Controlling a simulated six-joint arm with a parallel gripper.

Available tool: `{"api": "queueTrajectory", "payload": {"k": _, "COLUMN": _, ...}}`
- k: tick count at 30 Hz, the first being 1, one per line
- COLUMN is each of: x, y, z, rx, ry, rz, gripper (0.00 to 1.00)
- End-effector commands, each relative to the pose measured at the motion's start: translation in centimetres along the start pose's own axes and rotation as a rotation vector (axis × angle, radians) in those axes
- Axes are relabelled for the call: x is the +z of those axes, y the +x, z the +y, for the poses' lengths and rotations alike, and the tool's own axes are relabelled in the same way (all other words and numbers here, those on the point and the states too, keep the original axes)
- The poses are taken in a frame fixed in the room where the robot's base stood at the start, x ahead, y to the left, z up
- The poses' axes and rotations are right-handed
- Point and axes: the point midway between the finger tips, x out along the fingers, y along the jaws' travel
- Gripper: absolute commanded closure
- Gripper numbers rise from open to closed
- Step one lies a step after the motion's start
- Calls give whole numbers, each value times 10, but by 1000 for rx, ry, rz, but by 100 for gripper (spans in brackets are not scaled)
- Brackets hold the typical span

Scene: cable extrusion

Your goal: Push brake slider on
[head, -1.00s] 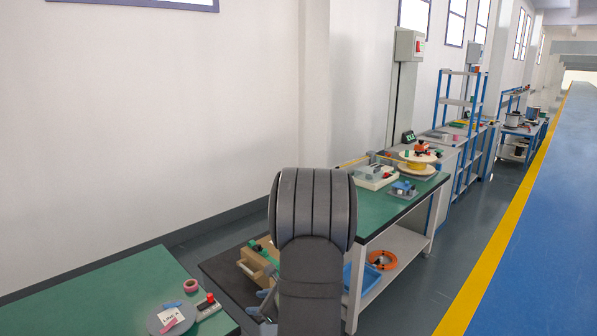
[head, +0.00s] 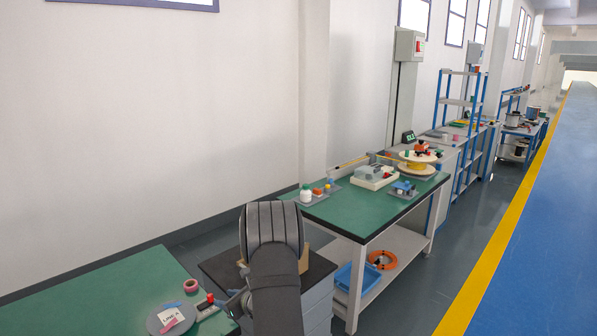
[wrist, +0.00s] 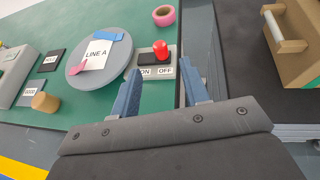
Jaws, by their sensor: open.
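The brake slider is a small grey block with a dark slot, a red knob and ON and OFF labels. In the wrist view, the slider (wrist: 149,59) lies ahead of my gripper (wrist: 162,70), with its red knob (wrist: 161,49) on the right, above OFF. ON is on the left. My gripper is open and empty, its two blue-grey fingers apart on either side of the labelled end; contact cannot be told. In the head view, the slider (head: 206,311) sits at the green table's right edge, with my gripper (head: 232,303) just right of it.
A grey disc marked LINE A (wrist: 99,60) lies left of the slider. A pink tape roll (wrist: 164,15) is behind it. A wooden caddy (wrist: 290,45) stands on the dark top to the right. A wooden cylinder (wrist: 45,102) stands at the left.

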Motion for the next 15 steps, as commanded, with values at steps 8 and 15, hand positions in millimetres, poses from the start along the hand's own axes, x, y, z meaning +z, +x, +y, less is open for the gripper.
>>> {"api": "queueTrajectory", "payload": {"k": 8, "x": 0, "y": 56, "z": 1, "rx": 3, "ry": -1, "rz": 0, "gripper": 58}}
{"api": "queueTrajectory", "payload": {"k": 15, "x": 0, "y": 89, "z": 2, "rx": 2, "ry": -1, "rz": 0, "gripper": 58}}
